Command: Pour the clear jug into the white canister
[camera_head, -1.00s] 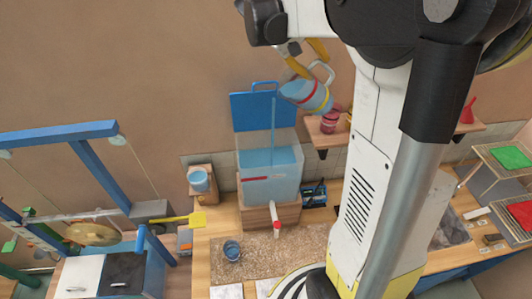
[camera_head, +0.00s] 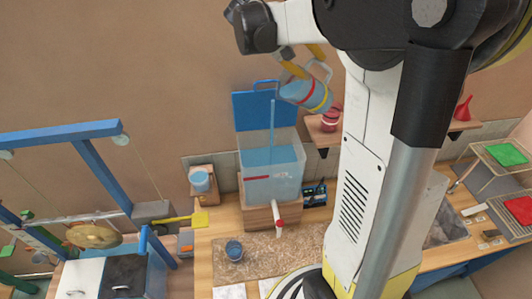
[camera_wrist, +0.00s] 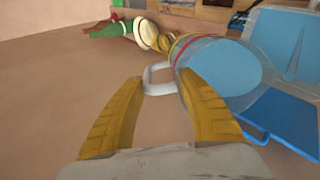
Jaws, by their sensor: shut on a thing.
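The clear jug (camera_head: 304,93), with red and yellow bands, is tipped steeply above the canister, its mouth toward the left. A thin blue stream (camera_head: 272,118) falls from it into the pale, see-through canister (camera_head: 270,187), which holds blue liquid. The canister's blue lid (camera_head: 252,108) stands open behind it. My gripper (camera_head: 307,62) is shut on the jug's handle, above and behind the jug. In the wrist view my yellow fingers (camera_wrist: 160,80) are either side of the white handle (camera_wrist: 152,78), and the tilted jug (camera_wrist: 222,68) shows blue liquid inside.
The canister stands on a wooden block (camera_head: 256,218) and has a red-ended tap (camera_head: 279,226). A small blue bucket (camera_head: 234,250) is on the counter below. A gong (camera_head: 92,236) hangs at left. A shelf (camera_head: 322,138) with a red item is behind the jug.

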